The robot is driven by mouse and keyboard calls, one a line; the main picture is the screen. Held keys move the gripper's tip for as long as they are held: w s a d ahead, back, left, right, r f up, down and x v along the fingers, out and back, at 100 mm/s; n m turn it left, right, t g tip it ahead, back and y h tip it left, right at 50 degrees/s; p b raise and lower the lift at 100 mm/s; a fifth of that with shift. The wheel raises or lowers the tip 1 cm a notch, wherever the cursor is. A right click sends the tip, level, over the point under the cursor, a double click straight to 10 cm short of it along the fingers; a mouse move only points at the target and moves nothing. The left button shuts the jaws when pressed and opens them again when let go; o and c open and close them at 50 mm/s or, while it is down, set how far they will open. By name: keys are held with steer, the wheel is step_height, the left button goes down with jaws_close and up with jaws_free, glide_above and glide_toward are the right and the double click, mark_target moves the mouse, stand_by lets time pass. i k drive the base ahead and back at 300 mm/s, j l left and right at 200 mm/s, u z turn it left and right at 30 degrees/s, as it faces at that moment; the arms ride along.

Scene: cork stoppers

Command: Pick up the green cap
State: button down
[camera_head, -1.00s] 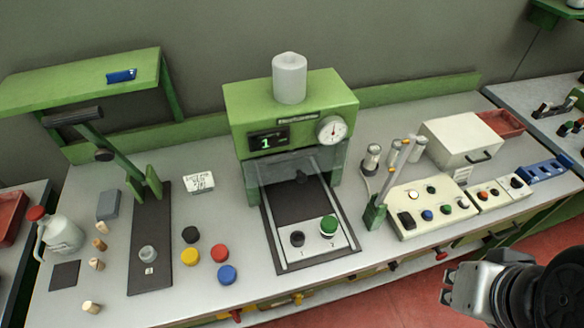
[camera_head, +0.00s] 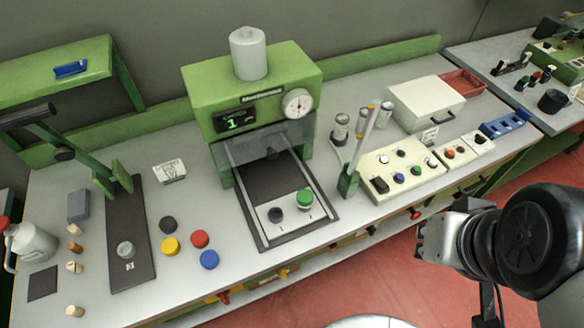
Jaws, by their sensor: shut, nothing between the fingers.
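The green cap (camera_head: 305,197) sits at the front right of the sliding tray (camera_head: 290,236) of the green machine (camera_head: 250,95). A dark cap or knob (camera_head: 275,214) is just left of it on the same light plate. My gripper (camera_head: 424,243) is at the right, in front of the bench over the red floor. It is shut and empty, well apart from the green cap. The fingertips are small in this view.
Black (camera_head: 168,224), yellow (camera_head: 170,246), red (camera_head: 200,239) and blue (camera_head: 209,259) caps lie left of the tray. A green post with a lever (camera_head: 349,183) stands right of it, beside a button panel (camera_head: 402,173). Corks (camera_head: 75,267) lie at far left.

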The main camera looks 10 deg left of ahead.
mark_target(305, 199)
steer(key=i+l+u, duration=0.65)
steer(key=u, duration=0.15)
steer(key=l, duration=0.1)
